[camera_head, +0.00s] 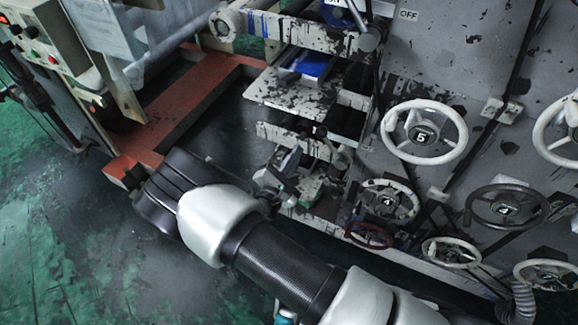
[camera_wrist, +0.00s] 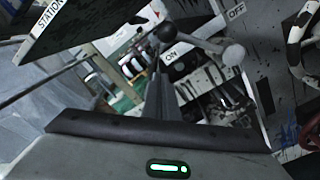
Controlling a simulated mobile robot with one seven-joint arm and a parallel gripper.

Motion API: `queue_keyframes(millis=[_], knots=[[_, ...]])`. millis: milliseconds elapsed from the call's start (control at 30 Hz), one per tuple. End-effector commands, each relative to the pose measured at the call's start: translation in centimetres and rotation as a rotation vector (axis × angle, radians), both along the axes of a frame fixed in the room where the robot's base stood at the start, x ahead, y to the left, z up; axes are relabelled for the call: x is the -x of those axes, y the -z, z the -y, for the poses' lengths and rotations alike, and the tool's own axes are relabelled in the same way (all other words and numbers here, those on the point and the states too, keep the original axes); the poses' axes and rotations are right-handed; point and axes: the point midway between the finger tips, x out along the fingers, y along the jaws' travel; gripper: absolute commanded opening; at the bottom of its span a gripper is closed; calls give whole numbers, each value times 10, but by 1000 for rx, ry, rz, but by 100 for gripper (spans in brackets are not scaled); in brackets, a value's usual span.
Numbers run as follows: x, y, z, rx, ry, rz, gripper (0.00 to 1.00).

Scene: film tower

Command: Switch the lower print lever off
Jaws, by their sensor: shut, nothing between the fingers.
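In the head view my gripper (camera_head: 284,166) is beside the lower part of the machine. The lower lever is hard to make out there.
An upper lever knob (camera_head: 368,40) is near another OFF label (camera_head: 408,14). Several handwheels, including a white one (camera_head: 424,132), stick out from the grey panel on the right. A red beam (camera_head: 175,115) runs along the floor. Green floor (camera_head: 50,250) is open at left.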

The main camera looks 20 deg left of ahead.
Motion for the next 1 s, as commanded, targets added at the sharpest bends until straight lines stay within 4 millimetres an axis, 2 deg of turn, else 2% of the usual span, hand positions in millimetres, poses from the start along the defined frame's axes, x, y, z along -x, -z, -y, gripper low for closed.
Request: queue_keyframes(millis=[100,133,400,1000], knots=[[-25,2,2,0,3,1,0],[-27,-4,5,1,2,1,0],[-31,-25,26,0,0,0,0],[-32,-30,27,-1,1,-1,0]])
